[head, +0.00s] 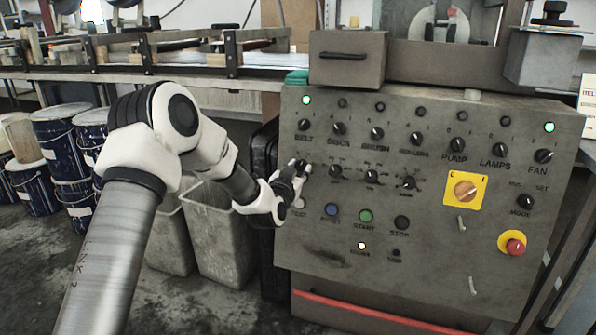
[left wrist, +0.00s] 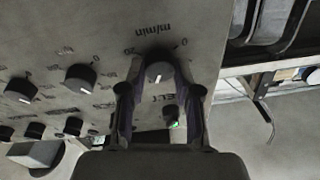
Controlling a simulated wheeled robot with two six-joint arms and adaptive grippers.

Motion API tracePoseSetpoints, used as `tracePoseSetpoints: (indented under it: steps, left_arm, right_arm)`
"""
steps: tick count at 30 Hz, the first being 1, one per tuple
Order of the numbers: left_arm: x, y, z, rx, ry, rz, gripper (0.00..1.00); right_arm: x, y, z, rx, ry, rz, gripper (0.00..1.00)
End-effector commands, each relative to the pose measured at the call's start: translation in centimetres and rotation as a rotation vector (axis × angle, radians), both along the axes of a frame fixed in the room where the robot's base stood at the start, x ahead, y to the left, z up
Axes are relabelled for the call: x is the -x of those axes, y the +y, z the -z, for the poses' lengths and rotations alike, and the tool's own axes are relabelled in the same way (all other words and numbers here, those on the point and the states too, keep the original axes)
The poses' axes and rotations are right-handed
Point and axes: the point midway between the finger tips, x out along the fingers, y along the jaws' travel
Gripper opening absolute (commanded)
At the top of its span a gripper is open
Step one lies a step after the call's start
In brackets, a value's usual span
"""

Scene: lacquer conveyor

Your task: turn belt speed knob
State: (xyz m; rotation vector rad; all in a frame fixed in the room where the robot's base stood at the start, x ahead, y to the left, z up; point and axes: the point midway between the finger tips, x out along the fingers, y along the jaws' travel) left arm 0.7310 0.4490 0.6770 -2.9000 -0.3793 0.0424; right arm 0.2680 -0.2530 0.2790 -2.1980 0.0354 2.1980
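The belt speed knob (left wrist: 158,70) is a dark round knob with a white pointer mark, under the "m/min" scale, in the left wrist view. My left gripper (left wrist: 158,80) has one finger on each side of it, and I see no clear gap between the pads and the knob, so it looks shut on it. In the head view my left gripper (head: 298,172) is at the left edge of the control panel (head: 330,255) and hides the knob there. The pointer mark faces the gripper's palm in the wrist view. My right gripper is not in view.
The belt switch (head: 304,125) sits just above my gripper in the head view, with a lit green lamp (head: 306,100) over it. Several other knobs run to the right. A red emergency button (head: 515,244) is at lower right. Grey bins (head: 222,235) stand left of the panel.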

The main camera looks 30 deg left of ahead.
Motion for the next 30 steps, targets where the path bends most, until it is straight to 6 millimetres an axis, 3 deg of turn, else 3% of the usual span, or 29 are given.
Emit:
tracePoseSetpoints:
  steps: [17,30]
  left_arm:
    - [0.0,-0.1,-0.1,0.073,-0.019,-0.012,0.0]
    - [-0.1,-0.2,-0.3,0.403,-0.097,-0.074,0.0]
  right_arm:
    - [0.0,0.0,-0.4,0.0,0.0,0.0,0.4]
    - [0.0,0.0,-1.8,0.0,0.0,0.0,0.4]
